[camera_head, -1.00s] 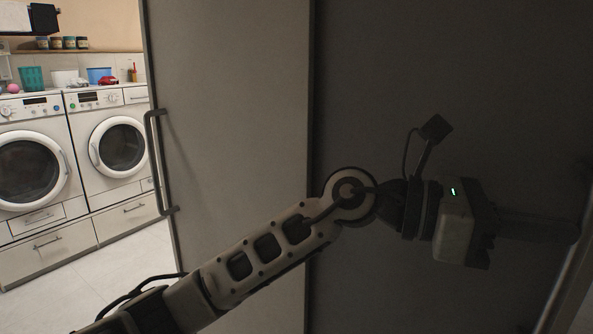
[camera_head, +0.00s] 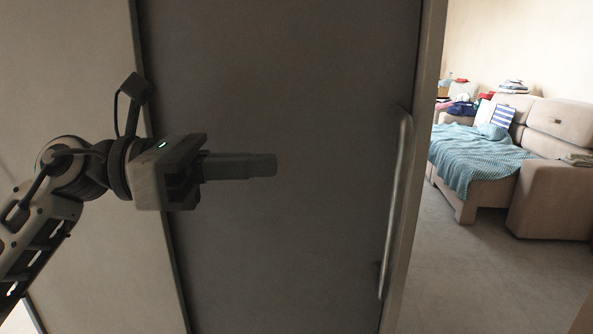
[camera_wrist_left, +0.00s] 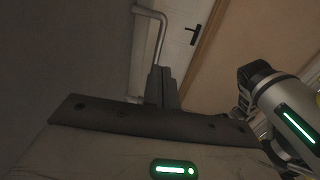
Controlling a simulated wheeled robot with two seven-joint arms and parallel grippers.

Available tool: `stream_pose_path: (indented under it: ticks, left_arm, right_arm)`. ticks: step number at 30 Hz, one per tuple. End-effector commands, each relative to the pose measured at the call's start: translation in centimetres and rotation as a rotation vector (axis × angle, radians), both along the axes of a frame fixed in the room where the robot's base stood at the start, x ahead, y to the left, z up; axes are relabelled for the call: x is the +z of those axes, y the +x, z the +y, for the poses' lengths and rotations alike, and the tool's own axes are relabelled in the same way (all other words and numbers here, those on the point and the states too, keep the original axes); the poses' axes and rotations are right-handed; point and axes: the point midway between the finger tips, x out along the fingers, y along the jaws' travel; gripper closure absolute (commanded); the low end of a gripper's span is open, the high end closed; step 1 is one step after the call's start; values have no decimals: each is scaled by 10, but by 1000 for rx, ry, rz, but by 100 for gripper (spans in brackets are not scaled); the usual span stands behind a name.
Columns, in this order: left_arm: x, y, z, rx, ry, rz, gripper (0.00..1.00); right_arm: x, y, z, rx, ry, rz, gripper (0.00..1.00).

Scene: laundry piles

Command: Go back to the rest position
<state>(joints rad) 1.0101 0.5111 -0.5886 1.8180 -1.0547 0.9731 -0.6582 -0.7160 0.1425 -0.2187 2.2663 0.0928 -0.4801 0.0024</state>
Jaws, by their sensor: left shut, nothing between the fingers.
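My left gripper (camera_head: 268,165) reaches in from the left in the head view, level and pointing right, in front of a dark grey sliding door panel (camera_head: 285,75). Its fingers are together with nothing between them. The door's long vertical handle (camera_head: 397,205) is to the right of the fingertips, with a gap between them in the picture. In the left wrist view the closed fingers (camera_wrist_left: 162,75) point up, and a metal handle bar (camera_wrist_left: 161,38) shows close by them. My right gripper is not seen in the head view.
A lighter grey panel (camera_head: 75,75) stands at the left. Right of the door is an opening onto a beige sofa (camera_head: 553,203) with a teal blanket (camera_head: 475,150) and clothes. The floor (camera_head: 465,285) there is clear. A white door with a dark handle (camera_wrist_left: 194,34) shows in the wrist view.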

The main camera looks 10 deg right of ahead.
Motion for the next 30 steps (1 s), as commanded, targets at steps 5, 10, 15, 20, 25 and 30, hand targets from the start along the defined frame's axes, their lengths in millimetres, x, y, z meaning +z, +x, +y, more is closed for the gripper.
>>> stream_pose_path:
  ticks: [5, 10, 15, 20, 25, 30]
  left_arm:
    - [-1, 0, 10, -3, -24, 33, 100]
    - [-7, 1, 9, -16, -249, 346, 100]
    - [-34, 22, 31, 21, -644, 935, 100]
    - [-105, 42, 68, 119, -1017, 1521, 100]
    - [-220, 21, 107, 293, -1420, 2122, 100]
    - [-319, -43, 126, -487, 1752, -2552, 100]
  right_arm:
    - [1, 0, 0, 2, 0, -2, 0]
    - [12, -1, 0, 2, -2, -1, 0]
    - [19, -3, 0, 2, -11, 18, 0]
    - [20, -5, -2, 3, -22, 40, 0]
    - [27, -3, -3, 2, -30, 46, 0]
    - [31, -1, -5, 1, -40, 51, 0]
